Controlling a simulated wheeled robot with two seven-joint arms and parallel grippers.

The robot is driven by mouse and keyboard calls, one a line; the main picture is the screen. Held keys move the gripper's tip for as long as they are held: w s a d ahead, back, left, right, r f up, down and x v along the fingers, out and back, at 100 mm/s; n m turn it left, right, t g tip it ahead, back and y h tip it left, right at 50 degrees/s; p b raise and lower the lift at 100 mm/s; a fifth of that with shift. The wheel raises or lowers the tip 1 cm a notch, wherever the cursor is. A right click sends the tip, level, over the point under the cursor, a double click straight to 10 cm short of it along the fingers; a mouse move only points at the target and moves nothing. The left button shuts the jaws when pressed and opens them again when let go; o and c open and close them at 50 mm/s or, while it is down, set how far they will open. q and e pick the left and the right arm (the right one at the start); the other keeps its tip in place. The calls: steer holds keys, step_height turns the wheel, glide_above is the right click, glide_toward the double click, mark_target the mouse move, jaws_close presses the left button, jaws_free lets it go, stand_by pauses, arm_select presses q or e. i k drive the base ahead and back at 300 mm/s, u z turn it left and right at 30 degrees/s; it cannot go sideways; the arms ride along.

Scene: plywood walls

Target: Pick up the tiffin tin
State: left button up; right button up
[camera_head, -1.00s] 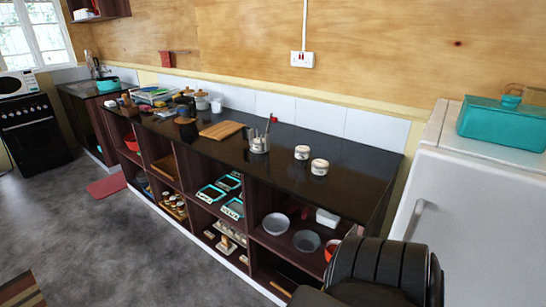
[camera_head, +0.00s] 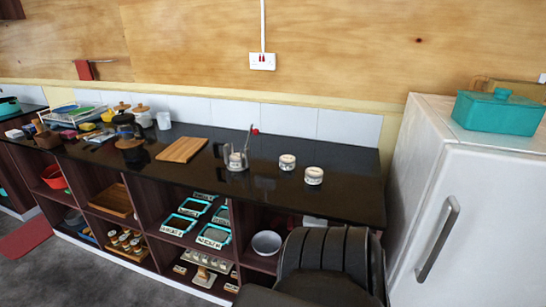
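No object is clearly marked as the tiffin tin. A teal lidded box (camera_head: 497,113) with a small knob on top sits on top of the white fridge at the right. Two small round tins (camera_head: 287,162) (camera_head: 314,176) with pale sides stand on the black counter. A metal container (camera_head: 236,160) stands left of them. A dark, ribbed part of my own arm shows at the bottom, right of the middle. Neither gripper's fingers are in view.
The white fridge (camera_head: 463,215) stands right of the black counter (camera_head: 345,200). A wooden board (camera_head: 182,149) lies on the counter, with pots and a dish rack farther left. Open shelves below hold teal-rimmed trays (camera_head: 180,224) and a bowl (camera_head: 266,243). A brown object lies behind the teal box.

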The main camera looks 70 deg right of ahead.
mark_target(287, 162)
steer(key=z, duration=0.4)
steer(key=i, duration=1.45)
steer(key=z, duration=1.75)
steer(key=i, duration=0.8)
steer(key=u, duration=0.75)
